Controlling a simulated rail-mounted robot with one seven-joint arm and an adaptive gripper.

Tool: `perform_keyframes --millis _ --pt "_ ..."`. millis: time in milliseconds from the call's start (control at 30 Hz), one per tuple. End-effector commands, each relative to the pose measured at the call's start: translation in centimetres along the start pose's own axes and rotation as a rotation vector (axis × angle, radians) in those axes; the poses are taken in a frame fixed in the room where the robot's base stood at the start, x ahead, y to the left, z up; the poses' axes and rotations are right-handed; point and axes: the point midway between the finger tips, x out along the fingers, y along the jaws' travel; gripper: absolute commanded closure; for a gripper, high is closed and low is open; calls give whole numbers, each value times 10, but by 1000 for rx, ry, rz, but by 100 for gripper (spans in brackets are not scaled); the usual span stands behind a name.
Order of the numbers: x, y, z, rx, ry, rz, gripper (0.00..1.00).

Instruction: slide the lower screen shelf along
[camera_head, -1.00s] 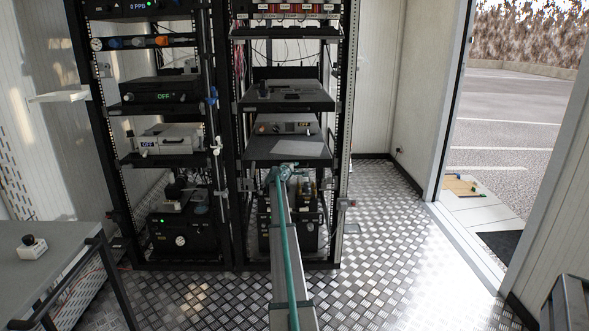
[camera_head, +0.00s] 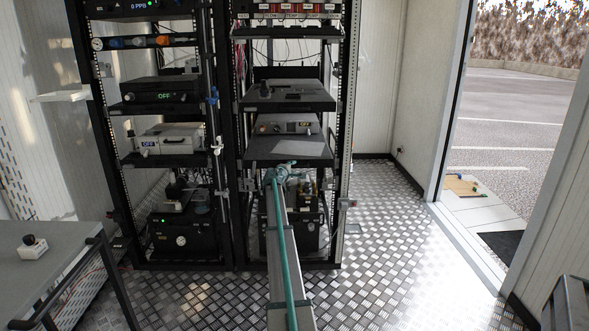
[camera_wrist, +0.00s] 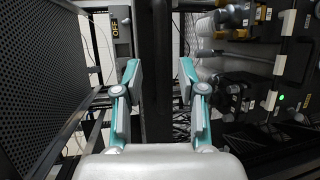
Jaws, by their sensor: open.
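The lower screen shelf (camera_head: 262,151) is a dark flat shelf in the right-hand rack, with a grey pad on top. In the wrist view, which is turned sideways, a dark bar that looks like its front edge (camera_wrist: 157,70) runs between the fingers. My gripper (camera_wrist: 158,72) is open, with one teal-and-grey finger on each side of that bar and visible gaps to both. In the head view my gripper (camera_head: 284,170) is at the shelf's front edge. Whether the bar reaches between the fingertips in depth is hard to tell.
An upper shelf (camera_head: 290,103) juts out above; its perforated underside (camera_wrist: 40,70) fills the wrist view's left. An instrument reading OFF (camera_head: 288,126) sits on the lower shelf. Equipment with valves (camera_wrist: 240,60) lies below. A left rack (camera_head: 165,160) stands alongside. The floor at right is clear.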

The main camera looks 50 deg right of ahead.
Motion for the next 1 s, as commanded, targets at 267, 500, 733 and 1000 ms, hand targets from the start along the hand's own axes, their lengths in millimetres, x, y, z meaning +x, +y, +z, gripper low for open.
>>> perform_keyframes --millis 267,500,733,1000 --pt "-57 -1 1 0 1 1 60" --pt "-75 0 0 0 1 0 60" --pt "-75 0 0 0 1 0 60" --pt "-79 -8 -3 4 1 -11 60"
